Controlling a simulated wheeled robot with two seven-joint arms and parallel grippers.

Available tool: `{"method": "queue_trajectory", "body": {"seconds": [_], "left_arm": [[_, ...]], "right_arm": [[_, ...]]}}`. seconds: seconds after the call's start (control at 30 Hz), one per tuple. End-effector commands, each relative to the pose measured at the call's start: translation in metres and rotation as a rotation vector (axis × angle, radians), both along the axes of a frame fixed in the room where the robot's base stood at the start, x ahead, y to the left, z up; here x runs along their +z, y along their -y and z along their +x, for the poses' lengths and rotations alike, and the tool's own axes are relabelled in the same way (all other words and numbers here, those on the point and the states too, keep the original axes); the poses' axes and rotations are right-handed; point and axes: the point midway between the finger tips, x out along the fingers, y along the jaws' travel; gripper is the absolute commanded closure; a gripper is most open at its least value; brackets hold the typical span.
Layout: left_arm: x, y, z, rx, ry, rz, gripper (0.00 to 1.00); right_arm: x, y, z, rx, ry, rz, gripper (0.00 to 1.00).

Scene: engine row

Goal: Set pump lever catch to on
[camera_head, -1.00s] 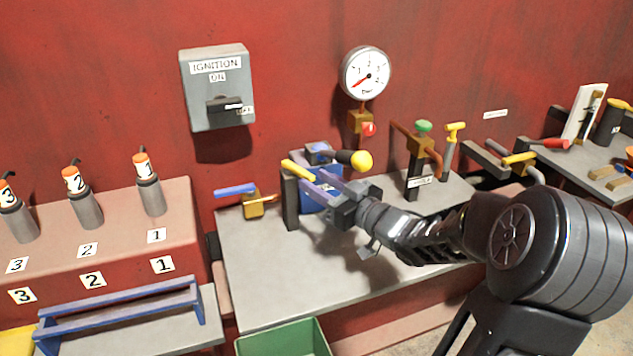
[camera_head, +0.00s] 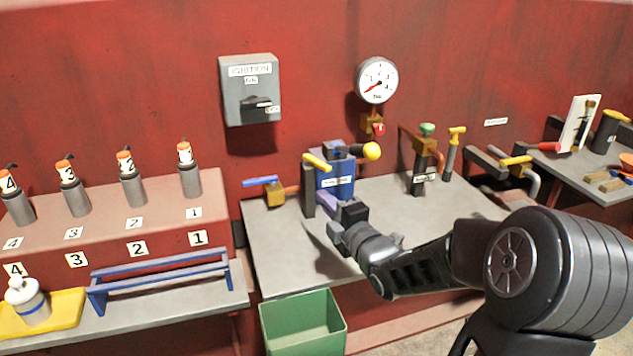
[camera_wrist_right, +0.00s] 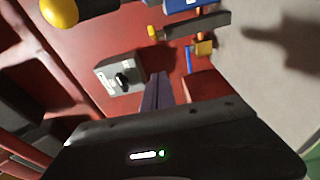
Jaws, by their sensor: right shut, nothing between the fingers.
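The blue pump (camera_head: 335,180) stands at the back of the grey bench. Its dark lever ends in a yellow ball (camera_head: 372,151), which also shows at the top left of the right wrist view (camera_wrist_right: 58,12). Left of the pump is a dark upright post (camera_head: 308,192) with a yellow handle (camera_head: 317,162), likely the catch. My right gripper (camera_head: 343,206) is in front of the pump, below the handle. Its fingers show pressed together and empty in the right wrist view (camera_wrist_right: 156,88), apart from the post (camera_wrist_right: 195,25). My left gripper is out of view.
A blue-handled valve (camera_head: 275,193) is left of the post. A green-knobbed valve (camera_head: 425,150) stands to the right. The ignition box (camera_head: 249,90) and gauge (camera_head: 377,80) are on the red wall. A green bin (camera_head: 303,325) sits before the bench. The bench front is mostly clear.

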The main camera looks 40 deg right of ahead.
Motion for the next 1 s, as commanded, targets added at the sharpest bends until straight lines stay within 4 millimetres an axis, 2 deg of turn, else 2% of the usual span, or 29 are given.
{"method": "queue_trajectory", "body": {"seconds": [0.37, 0.57, 0.77, 1.0], "left_arm": [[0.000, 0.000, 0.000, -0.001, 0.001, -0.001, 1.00], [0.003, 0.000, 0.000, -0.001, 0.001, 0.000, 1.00], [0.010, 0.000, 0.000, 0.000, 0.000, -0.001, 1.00], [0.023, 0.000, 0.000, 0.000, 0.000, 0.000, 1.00]], "right_arm": [[-0.001, 0.000, 0.001, -0.003, -0.008, -0.032, 1.00], [0.000, 0.002, 0.009, -0.003, -0.009, -0.030, 1.00], [0.001, 0.006, 0.036, -0.002, -0.008, -0.029, 1.00], [0.002, 0.015, 0.083, -0.002, -0.007, -0.028, 1.00]]}}
